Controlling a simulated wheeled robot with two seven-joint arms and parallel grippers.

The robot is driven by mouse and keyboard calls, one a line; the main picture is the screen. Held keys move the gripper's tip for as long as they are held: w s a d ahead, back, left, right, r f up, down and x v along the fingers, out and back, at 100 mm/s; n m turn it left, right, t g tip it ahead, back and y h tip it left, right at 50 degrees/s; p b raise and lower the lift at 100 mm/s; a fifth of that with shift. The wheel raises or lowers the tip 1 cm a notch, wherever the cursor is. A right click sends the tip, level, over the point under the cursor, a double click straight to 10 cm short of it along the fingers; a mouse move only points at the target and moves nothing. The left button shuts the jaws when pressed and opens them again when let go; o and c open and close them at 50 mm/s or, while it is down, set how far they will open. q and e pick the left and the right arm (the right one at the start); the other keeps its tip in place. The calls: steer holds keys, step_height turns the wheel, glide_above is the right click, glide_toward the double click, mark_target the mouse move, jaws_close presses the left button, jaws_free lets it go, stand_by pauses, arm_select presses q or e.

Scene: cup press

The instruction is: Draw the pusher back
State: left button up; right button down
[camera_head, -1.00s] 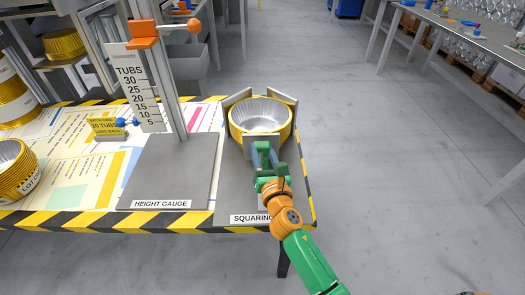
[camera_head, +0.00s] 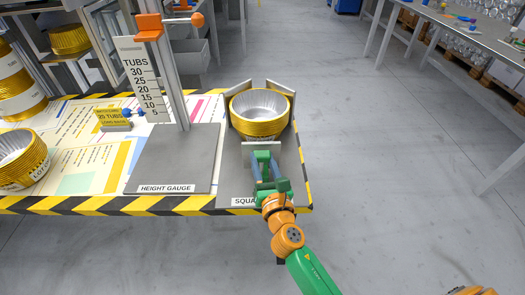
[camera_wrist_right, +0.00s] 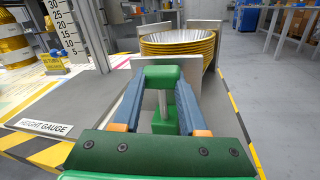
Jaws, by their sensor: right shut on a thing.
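The pusher's grey upright plate (camera_head: 262,149) stands on the squaring fixture, with a green handle (camera_head: 262,158) on its near side. My right gripper (camera_head: 266,176) is shut on the green handle, which also shows between the blue fingers in the right wrist view (camera_wrist_right: 162,75). A stack of gold tubs with silver insides (camera_head: 260,110) stands beyond the plate, between the fixture's upright back walls (camera_head: 281,87). A gap shows between the plate and the stack. My left gripper is not in view.
The height gauge (camera_head: 172,175) with its scale board and orange slider (camera_head: 149,27) stands left of the fixture. A loose tub stack (camera_head: 20,162) stands at the far left. A striped edge borders the table, with open floor to the right.

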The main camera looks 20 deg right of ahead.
steer(key=shift+s+a, duration=0.15)
steer(key=shift+s, duration=0.2)
steer(key=shift+f, duration=0.15)
steer(key=c, duration=0.5)
jaws_free()
steer(key=shift+c, duration=0.2)
steer(key=shift+o, duration=0.4)
steer(key=shift+s, duration=0.1)
steer(key=shift+s, duration=0.1)
